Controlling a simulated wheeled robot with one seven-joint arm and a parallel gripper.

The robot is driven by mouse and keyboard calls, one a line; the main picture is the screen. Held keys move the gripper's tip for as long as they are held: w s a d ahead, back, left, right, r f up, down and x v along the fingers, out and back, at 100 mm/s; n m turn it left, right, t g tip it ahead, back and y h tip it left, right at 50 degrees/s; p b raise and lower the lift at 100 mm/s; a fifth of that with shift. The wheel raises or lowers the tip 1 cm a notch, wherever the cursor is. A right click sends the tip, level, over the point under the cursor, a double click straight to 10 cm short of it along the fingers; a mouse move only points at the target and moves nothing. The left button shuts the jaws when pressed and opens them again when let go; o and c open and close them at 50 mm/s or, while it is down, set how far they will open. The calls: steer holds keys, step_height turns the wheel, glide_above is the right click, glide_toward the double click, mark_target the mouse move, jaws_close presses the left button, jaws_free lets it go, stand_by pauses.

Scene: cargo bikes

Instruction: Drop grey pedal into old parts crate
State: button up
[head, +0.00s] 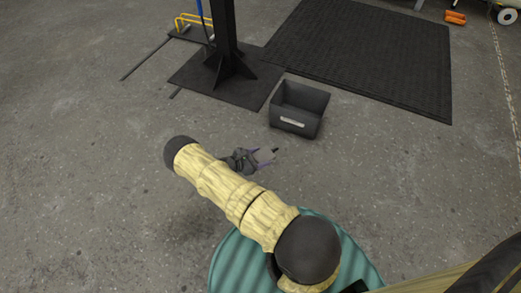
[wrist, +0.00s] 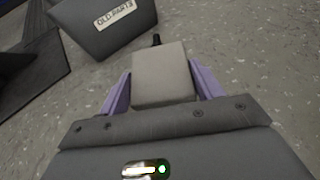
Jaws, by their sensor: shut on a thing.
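My gripper (wrist: 161,92) is shut on the grey pedal (wrist: 162,75), with a purple finger on each side of it in the wrist view. The pedal is a pale grey block with a short dark spindle at its far end. In the head view the pedal (head: 265,155) is held above the floor, in front of and to the left of the old parts crate. The crate (head: 291,124) is a dark, open-topped box on the floor with a pale label. In the wrist view the crate (wrist: 85,35) is at the upper left, labelled OLD PARTS, apart from the pedal. Its inside is mostly hidden.
A dark post on a square base plate (head: 205,80) stands behind and left of the crate. A large black mat (head: 365,50) lies behind it. A yellow rack (head: 190,20) is at the far left. The concrete floor around the crate's front and right is clear.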

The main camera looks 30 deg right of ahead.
steer(key=s+a+r+n+t+y+p, duration=0.1)
steer(key=r+p, duration=0.6)
steer(key=r, duration=1.3)
steer(key=s+a+r+n+t+y+p, duration=0.2)
steer(key=s+a+r+n+t+p, duration=0.2)
steer(key=r, duration=1.7)
steer(key=a+n+t+p, duration=0.1)
steer(key=a+p, duration=0.1)
steer(key=p, duration=0.1)
steer(key=shift+s+t+p, duration=0.15)
steer(key=shift+t+p, duration=0.2)
steer(key=shift+t, duration=0.05)
steer(key=shift+d+f, duration=0.1)
steer(key=shift+d, duration=0.1)
